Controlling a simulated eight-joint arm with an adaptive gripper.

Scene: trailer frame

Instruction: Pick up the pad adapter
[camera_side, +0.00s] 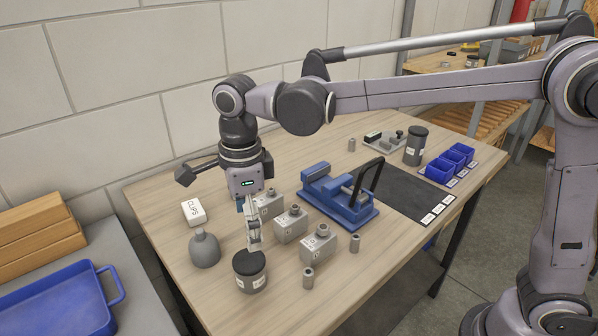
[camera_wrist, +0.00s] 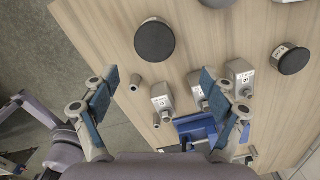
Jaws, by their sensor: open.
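No part is legibly marked as the pad adapter. Candidates are small grey cylinders, one at the front (camera_side: 308,279) and one further right (camera_side: 355,243), and several grey labelled blocks with round tops, such as the front block (camera_side: 318,244) and the middle block (camera_side: 290,226). My gripper (camera_side: 254,244) points down over the table, left of the blocks, just above or behind a dark-lidded jar (camera_side: 250,272); contact is unclear. In the wrist view my gripper (camera_wrist: 160,98) is open, with its blue-padded fingers wide apart and nothing held. Grey blocks (camera_wrist: 161,98) and a small cylinder (camera_wrist: 136,83) show between the fingers.
A blue vise (camera_side: 338,198) stands behind the blocks. A grey flask (camera_side: 204,249) and a CLIPS box (camera_side: 193,212) are on the left. A dark mat (camera_side: 405,193), blue bins (camera_side: 440,171) and a dark canister (camera_side: 415,146) lie further right. The front right tabletop is clear.

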